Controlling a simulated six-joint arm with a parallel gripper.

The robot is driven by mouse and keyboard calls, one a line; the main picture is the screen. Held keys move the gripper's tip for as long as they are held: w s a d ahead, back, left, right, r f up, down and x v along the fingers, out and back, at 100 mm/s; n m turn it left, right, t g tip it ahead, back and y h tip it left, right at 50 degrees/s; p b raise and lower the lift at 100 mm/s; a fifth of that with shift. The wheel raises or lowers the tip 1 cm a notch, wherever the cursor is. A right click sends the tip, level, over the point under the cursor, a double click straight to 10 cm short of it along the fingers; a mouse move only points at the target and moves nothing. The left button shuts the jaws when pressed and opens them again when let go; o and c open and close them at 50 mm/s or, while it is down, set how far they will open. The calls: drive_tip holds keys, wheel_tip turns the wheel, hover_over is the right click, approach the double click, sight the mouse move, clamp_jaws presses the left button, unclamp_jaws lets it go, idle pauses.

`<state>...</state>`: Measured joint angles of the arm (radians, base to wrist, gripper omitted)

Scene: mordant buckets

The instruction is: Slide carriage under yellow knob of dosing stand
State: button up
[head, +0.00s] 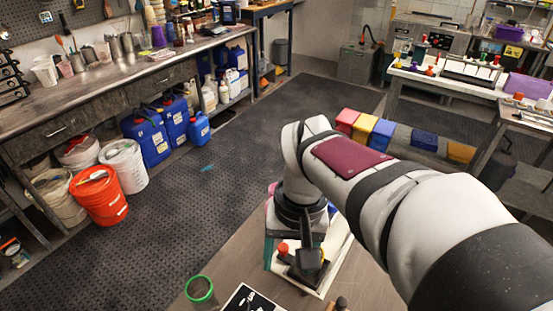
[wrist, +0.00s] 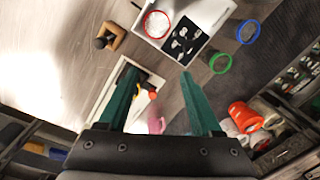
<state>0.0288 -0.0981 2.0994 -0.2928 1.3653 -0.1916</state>
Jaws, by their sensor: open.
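The dosing stand seems to be the pale-based fixture (head: 336,266) on the near table, partly covered by my arm. It carries dark parts and an orange-red knob (head: 282,248), which also shows in the wrist view (wrist: 152,95). A small yellow patch (wrist: 121,74) shows beside my left finger; I cannot tell whether it is the yellow knob. The carriage cannot be told apart from the dark parts. My gripper (wrist: 159,74) is open, its two green fingers apart above the stand with nothing held between them. Its left finger hides part of the stand.
A green-rimmed cup (head: 200,290) stands left of the stand, near a black sheet with white shapes (head: 250,302). The wrist view shows a red-rimmed cup (wrist: 157,24), a blue-rimmed cup (wrist: 248,32) and a wooden block with a dark ball (wrist: 108,41). An orange bucket (head: 99,195) stands on the floor.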

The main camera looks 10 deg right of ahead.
sight(283, 247)
drive_tip(key=w+d+f+n+h, duration=0.1)
drive_tip(key=w+d+f+n, duration=0.1)
drive_tip(key=w, duration=0.6)
drive_tip(key=w+d+f+n, duration=0.1)
drive_tip(key=w+d+f, duration=0.15)
drive_tip(key=w, duration=0.55)
drive_tip(key=f, duration=1)
drive_tip(key=a+f, duration=0.1)
drive_tip(key=f, duration=0.4)
drive_tip(key=shift+s+f, duration=0.1)
drive_tip(key=shift+f, duration=0.3)
clamp_jaws()
